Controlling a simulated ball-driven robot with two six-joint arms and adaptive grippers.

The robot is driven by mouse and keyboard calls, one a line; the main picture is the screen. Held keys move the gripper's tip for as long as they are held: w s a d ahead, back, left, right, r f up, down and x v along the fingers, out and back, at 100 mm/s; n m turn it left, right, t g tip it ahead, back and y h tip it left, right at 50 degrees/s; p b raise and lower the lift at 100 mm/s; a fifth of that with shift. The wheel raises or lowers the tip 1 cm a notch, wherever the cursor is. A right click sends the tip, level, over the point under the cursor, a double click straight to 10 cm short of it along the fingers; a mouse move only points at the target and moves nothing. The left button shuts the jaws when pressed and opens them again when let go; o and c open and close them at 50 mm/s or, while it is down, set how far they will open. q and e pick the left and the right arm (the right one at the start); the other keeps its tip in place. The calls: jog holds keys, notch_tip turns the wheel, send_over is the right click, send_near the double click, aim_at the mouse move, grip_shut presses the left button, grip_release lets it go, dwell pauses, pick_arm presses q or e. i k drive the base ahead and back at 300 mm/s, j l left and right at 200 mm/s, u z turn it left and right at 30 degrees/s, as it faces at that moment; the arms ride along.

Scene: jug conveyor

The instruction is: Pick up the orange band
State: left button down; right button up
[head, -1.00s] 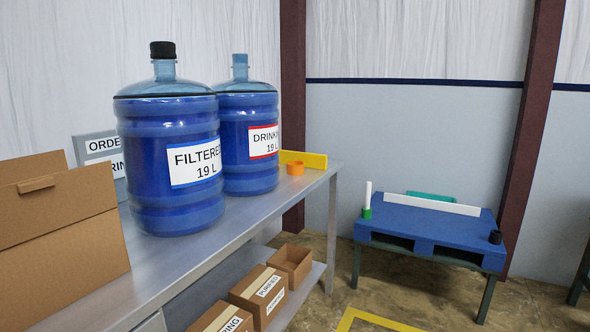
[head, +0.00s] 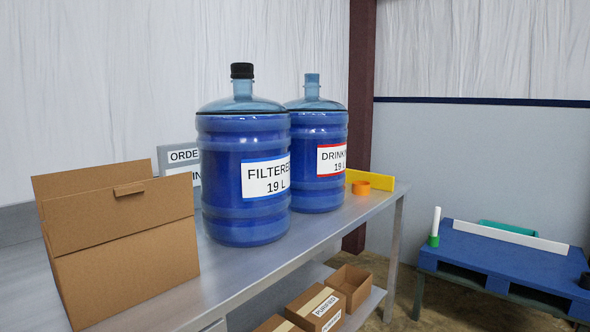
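The orange band (head: 361,187) is a short ring on the grey metal table (head: 318,229), near its far right end. It sits just right of the blue jug labelled DRINKING (head: 317,190) and in front of a low yellow block (head: 377,180). Neither of my grippers shows in the head view.
A larger blue jug labelled FILTERED (head: 244,215) with a black cap stands nearer on the table. An open cardboard box (head: 125,255) stands at the left. Small boxes (head: 350,282) sit on the lower shelf. A blue pallet table (head: 480,255) stands apart at the right.

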aim_at(359, 187)
jog(key=i+l+u, duration=0.45)
jog(key=i+l, duration=0.45)
jog(key=i, duration=0.15)
